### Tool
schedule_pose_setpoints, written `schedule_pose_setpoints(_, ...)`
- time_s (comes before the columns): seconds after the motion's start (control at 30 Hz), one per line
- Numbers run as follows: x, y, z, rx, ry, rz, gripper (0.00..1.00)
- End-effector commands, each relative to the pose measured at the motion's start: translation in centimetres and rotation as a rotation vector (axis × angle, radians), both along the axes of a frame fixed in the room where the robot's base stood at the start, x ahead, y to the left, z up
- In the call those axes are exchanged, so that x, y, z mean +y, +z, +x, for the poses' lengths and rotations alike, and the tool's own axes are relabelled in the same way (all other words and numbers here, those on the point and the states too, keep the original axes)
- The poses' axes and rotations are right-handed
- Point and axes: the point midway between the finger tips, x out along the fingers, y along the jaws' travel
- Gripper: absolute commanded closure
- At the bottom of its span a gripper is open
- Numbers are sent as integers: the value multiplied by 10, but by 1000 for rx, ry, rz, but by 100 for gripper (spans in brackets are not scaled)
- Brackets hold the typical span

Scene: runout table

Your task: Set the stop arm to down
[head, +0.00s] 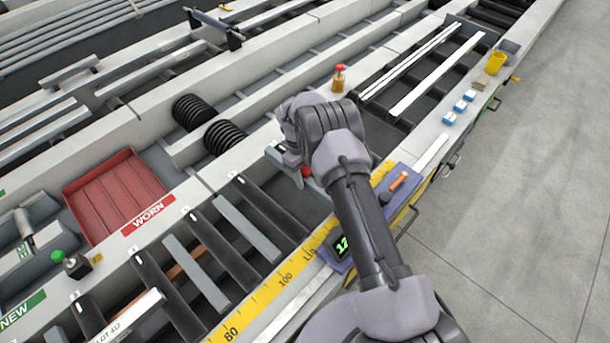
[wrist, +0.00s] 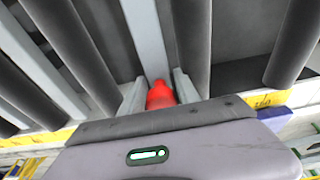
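A red knob (wrist: 160,95) shows in the wrist view between the two fingers of my gripper (wrist: 160,88). I cannot tell whether the fingers touch it. A light grey bar (wrist: 147,35) runs away behind the knob. In the head view a red part (head: 306,171) shows beside my gripper (head: 283,160), low over the rollers near the yellow ruler. It looks like the same knob, and it may belong to the stop arm. My own arm and wrist hide most of this spot, so the stop arm's position is unclear.
Dark rollers (head: 228,240) and the yellow ruler (head: 262,300) lie left of my arm. A red-topped bottle (head: 339,80) stands behind. Grey floor at right is clear.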

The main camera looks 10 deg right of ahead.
Motion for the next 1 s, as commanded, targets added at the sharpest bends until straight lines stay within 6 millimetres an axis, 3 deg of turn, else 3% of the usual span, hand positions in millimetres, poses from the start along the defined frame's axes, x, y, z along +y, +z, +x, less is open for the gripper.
schedule_pose_setpoints(0.33, 0, 2, 2, -3, -1, 1, 50)
schedule_pose_setpoints(0.43, 2, 13, 4, -6, 1, 1, 50)
schedule_pose_setpoints(0.8, 15, 129, 21, -7, 1, 0, 50)
schedule_pose_setpoints(1.0, 19, 166, 26, -5, -1, 1, 50)
